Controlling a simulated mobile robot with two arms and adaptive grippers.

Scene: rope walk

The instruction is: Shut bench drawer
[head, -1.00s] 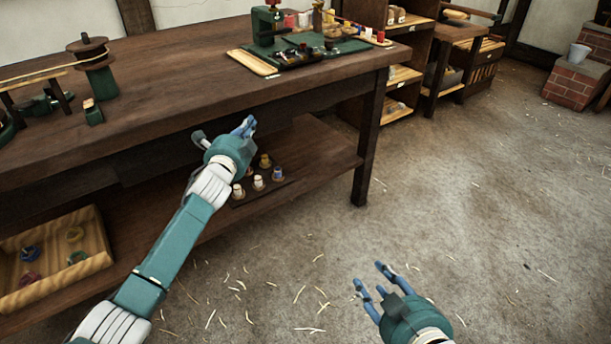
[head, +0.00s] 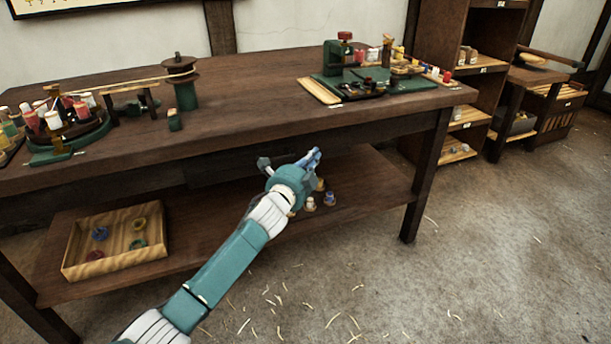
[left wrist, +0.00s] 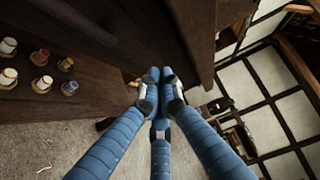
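The wooden bench (head: 240,95) stretches across the head view. Under its top is a dark front panel (head: 225,168), which looks like the drawer; it is in shadow, and I cannot tell how far it stands out. In the left wrist view a dark bar like a handle (left wrist: 82,22) runs along dark wood at the upper left. My left gripper (head: 314,158) is in front of the bench, below the top's front edge. In the left wrist view its blue fingertips (left wrist: 160,75) are together with nothing visible between them. My right gripper is out of view.
The lower shelf holds a wooden tray (head: 115,245) with coloured rings, and several small spools (head: 329,198) partly behind my left gripper. The bench top carries a green vise (head: 338,58) and a spool carousel (head: 65,130). The straw-littered floor (head: 480,270) at right is open.

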